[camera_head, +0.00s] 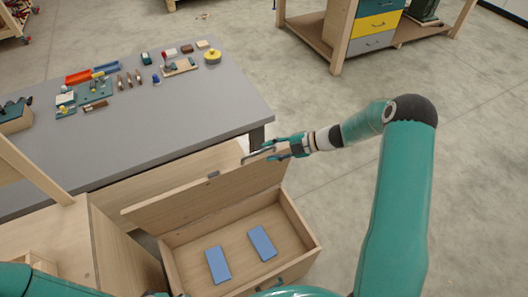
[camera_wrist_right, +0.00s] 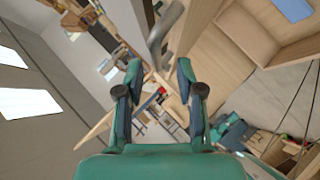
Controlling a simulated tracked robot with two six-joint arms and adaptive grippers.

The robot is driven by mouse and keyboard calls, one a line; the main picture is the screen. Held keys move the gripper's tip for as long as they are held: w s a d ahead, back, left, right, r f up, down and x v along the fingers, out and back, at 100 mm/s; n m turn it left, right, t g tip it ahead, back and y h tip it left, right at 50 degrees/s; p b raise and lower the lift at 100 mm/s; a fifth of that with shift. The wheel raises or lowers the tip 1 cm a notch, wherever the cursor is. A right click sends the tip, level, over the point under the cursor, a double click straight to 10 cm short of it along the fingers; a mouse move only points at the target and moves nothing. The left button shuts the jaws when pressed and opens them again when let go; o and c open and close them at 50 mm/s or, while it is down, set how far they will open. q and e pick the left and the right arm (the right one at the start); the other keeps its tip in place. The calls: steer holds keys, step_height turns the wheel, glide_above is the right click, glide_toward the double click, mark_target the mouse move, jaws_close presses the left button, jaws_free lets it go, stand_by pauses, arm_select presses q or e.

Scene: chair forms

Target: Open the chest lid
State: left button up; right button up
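The wooden chest (camera_head: 312,243) stands open in front of me, with two blue blocks lying on its floor. Its lid (camera_head: 195,203) is raised and tilted up along the back side; a small dark fitting (camera_head: 213,174) sits on its upper edge. My right gripper (camera_head: 262,153) is at the upper right corner of the lid. In the right wrist view its fingers (camera_wrist_right: 157,78) are spread apart, with a grey curved bar (camera_wrist_right: 163,35) and wood beyond the tips. I cannot tell whether they touch the lid. My left gripper is not visible; only part of the left arm shows.
A grey table (camera_head: 150,135) with small tools, trays and parts stands behind the chest, close to the raised lid. Wooden furniture (camera_head: 60,235) is at the left. A workbench with drawers (camera_head: 375,25) is at the back. The floor to the right is clear.

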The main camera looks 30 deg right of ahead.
steer(key=v, duration=0.7)
steer(key=shift+s+d+r, duration=0.15)
steer(key=shift+s+d, duration=0.1)
steer(key=shift+d, duration=0.05)
